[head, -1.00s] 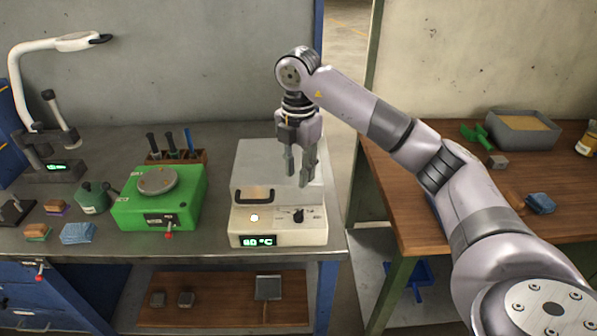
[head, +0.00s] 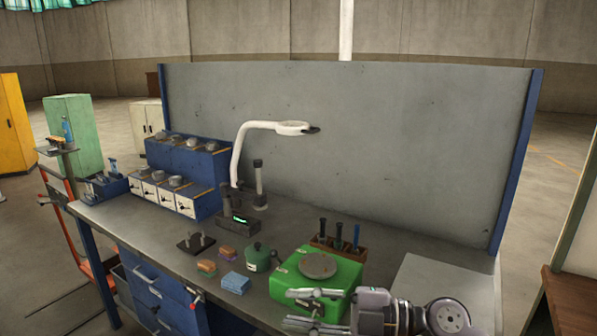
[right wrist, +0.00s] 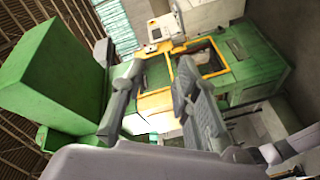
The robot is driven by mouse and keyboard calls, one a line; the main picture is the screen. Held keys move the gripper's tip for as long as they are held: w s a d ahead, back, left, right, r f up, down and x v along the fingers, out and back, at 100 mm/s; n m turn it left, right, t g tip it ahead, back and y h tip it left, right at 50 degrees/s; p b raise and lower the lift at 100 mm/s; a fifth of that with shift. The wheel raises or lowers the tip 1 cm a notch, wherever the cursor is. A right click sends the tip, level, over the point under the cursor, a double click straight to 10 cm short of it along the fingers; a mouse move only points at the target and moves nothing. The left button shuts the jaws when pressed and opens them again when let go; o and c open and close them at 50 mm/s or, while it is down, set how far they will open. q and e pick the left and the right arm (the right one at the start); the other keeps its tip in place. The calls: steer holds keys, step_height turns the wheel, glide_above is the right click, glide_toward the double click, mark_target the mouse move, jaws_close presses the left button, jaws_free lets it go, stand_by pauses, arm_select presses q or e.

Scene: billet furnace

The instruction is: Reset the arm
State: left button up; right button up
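My right gripper (head: 300,308) is at the bottom of the head view, pointing left, in front of the green device (head: 340,275) on the workbench. Its two fingers are apart with nothing between them. In the right wrist view the same gripper (right wrist: 162,66) shows two spread, empty fingers. My left gripper is in neither view.
The workbench (head: 140,225) holds a magnifier lamp (head: 240,150), blue drawer unit (head: 185,165), green pot (head: 258,257), blue sponge (head: 234,282) and tool rack (head: 338,248). A grey panel (head: 400,150) stands behind. The right wrist view shows a green machine with a yellow frame (right wrist: 205,75).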

steer(key=w+d+r+m+t+h, duration=0.2)
steer(key=d+m+t, duration=0.2)
steer(key=m+t, duration=0.35)
steer(key=w+d+r+m+t+h, duration=0.2)
steer(key=d+m+t, duration=0.2)
steer(key=m+t, duration=0.35)
steer(key=s+d+f+m+g+h, duration=0.1)
steer(key=s+d+f+m+h, duration=0.1)
steer(key=d+f+m+h, duration=0.45)
steer(key=s+d+f+m+g+h, duration=0.1)
steer(key=d+f+m+g+h, duration=0.1)
steer(key=d+f+m+h, duration=0.45)
steer(key=s+a+f+n+g, duration=0.1)
steer(key=s+f+n+g, duration=0.2)
steer(key=s+f+g, duration=1.4)
steer(key=s+f+t, duration=0.1)
steer(key=s+f, duration=0.2)
steer(key=f, duration=0.7)
steer(key=s+f+t, duration=0.2)
steer(key=s+f, duration=0.1)
steer(key=f, duration=0.8)
steer(key=s+f+t, duration=0.1)
steer(key=s+f, duration=0.2)
steer(key=f, duration=0.7)
steer(key=s+d+f+g, duration=0.1)
steer(key=s+d+f, duration=0.2)
steer(key=s+f, duration=1.1)
steer(key=shift+s+f, duration=0.4)
steer(key=shift+s, duration=0.85)
